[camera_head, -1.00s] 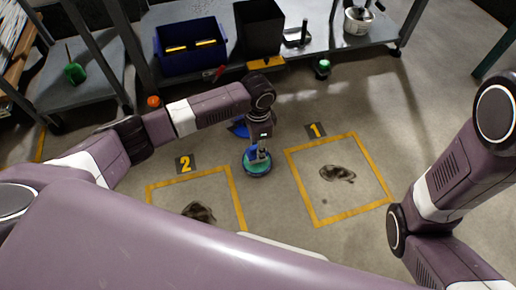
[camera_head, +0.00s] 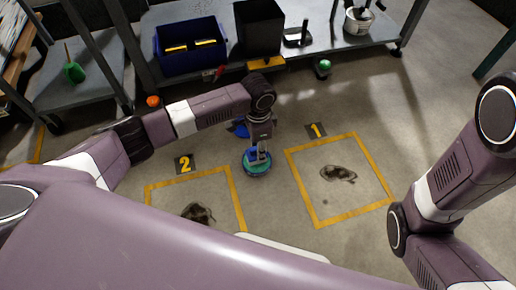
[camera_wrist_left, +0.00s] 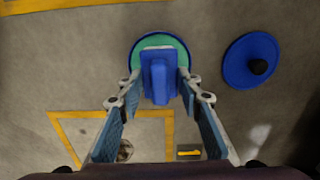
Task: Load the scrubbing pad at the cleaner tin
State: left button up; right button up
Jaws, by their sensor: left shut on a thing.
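The cleaner tin (camera_head: 257,169) is a round, blue-rimmed tin with teal contents, standing on the floor between the two marked squares. It also shows in the left wrist view (camera_wrist_left: 179,53). The scrubbing pad (camera_wrist_left: 159,80) has a blue grip and a pale edge, and shows over the teal surface. My left gripper (camera_head: 259,155) points down at the tin, its fingers on both sides of the pad's blue grip and shut on it. I cannot tell whether the pad touches the teal contents. My right gripper is out of view.
A blue lid (camera_wrist_left: 250,60) with a black knob lies beside the tin. Dark stains (camera_head: 338,174) (camera_head: 198,213) lie in yellow-taped squares 1 and 2. A low shelf with a blue crate (camera_head: 190,48) and a black bin (camera_head: 259,29) stands behind. Open floor surrounds the tin.

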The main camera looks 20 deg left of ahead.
pick_arm(q)
jog(key=shift+f, duration=0.45)
dwell(0.3)
jog(key=shift+s+f+p, duration=0.1)
jog(key=shift+f+p, duration=0.05)
jog(key=shift+p, duration=0.4)
dwell(2.4)
